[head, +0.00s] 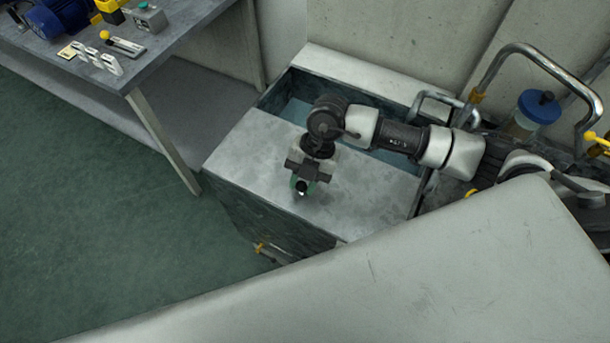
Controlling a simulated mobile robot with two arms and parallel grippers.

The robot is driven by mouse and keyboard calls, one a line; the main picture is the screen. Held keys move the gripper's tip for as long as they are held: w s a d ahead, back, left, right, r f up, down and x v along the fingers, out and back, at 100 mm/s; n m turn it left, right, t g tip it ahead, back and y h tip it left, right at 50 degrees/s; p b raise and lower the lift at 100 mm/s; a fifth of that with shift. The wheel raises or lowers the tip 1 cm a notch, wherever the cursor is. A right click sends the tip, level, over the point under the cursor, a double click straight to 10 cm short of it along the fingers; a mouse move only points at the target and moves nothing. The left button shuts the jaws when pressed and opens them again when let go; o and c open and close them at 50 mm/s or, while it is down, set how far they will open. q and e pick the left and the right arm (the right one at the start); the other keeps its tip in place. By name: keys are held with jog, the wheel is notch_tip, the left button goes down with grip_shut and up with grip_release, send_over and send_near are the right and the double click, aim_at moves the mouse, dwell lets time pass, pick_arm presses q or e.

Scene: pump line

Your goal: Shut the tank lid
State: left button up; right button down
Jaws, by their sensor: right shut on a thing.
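The tank (250,217) is a dark, box-shaped vessel against the wall. Its flat grey lid (244,151) covers the near part of the top. Between the lid and the pale strip at the back, a gap (296,110) shows the bluish inside, so the tank is partly open. My right arm reaches in from the right across this gap. My right gripper (302,187) points down at the middle of the lid and is shut on its handle, which the fingers mostly hide. My left gripper is not in view.
A grey bench (183,25) at the upper left carries a blue motor (56,17) and small parts. Metal pipes (520,52) and a blue-capped jar (538,107) stand right of the tank. The green floor (75,190) at left is clear.

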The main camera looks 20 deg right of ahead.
jog(key=c, duration=0.9)
grip_release()
jog(key=shift+s+a, duration=0.2)
jog(key=shift+a, duration=0.05)
jog(key=shift+d, duration=0.1)
jog(key=shift+w+d+r, duration=0.1)
jog(key=shift+w+r, duration=0.05)
jog(key=shift+r, duration=0.1)
jog(key=b+v, duration=0.1)
jog(key=v, duration=0.9)
